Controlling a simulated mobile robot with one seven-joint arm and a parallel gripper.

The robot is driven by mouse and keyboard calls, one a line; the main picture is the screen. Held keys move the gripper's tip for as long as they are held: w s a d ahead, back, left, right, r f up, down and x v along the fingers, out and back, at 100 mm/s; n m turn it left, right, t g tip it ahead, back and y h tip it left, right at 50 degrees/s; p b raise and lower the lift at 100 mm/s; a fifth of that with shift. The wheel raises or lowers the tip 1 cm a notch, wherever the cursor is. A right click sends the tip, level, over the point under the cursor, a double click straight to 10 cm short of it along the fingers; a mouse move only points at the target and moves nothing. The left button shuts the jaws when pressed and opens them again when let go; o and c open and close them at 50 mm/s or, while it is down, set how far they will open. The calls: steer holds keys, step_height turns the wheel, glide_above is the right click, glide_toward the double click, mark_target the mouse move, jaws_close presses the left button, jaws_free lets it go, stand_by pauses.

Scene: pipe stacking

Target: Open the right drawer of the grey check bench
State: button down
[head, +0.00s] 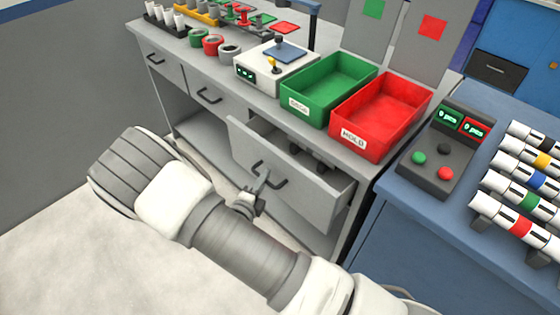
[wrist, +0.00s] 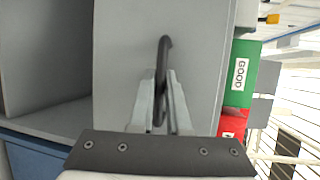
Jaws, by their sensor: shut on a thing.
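The grey check bench (head: 230,113) stands across the head view. Its right drawer (head: 305,201) is pulled out part way, and some dark things show inside it. The dark bar handle (head: 271,181) is on the drawer front. My gripper (head: 262,184) is at this handle. In the wrist view the fingers of my gripper (wrist: 162,95) are shut on the dark handle (wrist: 164,52), with the grey drawer front (wrist: 205,60) behind it. The left drawer (head: 165,68) and the middle drawer (head: 207,99) look closed.
On the bench top stand a green bin (head: 330,84), a red bin (head: 392,105) marked HOLD and a white device (head: 275,68). A blue table (head: 420,225) with a button box (head: 443,150) and several banded pipes is close on the right. The floor (head: 60,255) at the left is clear.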

steer(key=s+a+p, duration=0.1)
steer(key=s+a, duration=1.4)
steer(key=shift+s+a, duration=0.4)
steer(key=c, duration=0.9)
jaws_free()
steer(key=shift+s, duration=0.1)
steer(key=p+v, duration=0.2)
steer(key=v, duration=1.5)
steer(key=shift+s, duration=0.1)
